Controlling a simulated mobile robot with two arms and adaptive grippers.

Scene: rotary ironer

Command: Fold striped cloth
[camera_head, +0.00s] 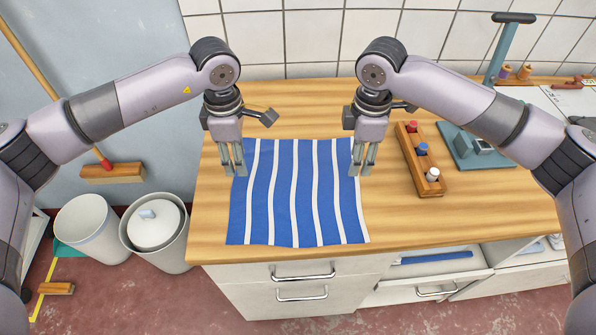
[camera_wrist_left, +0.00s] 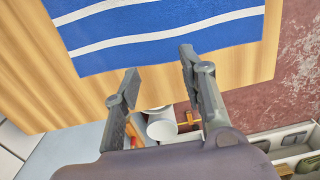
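A blue cloth with white stripes (camera_head: 300,200) lies flat and spread out on the wooden worktop. Its edge also shows at the top of the left wrist view (camera_wrist_left: 150,40). I cannot tell whether either gripper touches the cloth.
A wooden rack with colored-capped bottles (camera_head: 422,165) and a teal-based device (camera_head: 478,150) stand to the right on the worktop (camera_head: 460,215). Below are drawers (camera_head: 300,275), one at the right partly open. Bins (camera_head: 155,235) and a broom (camera_head: 112,172) stand at left.

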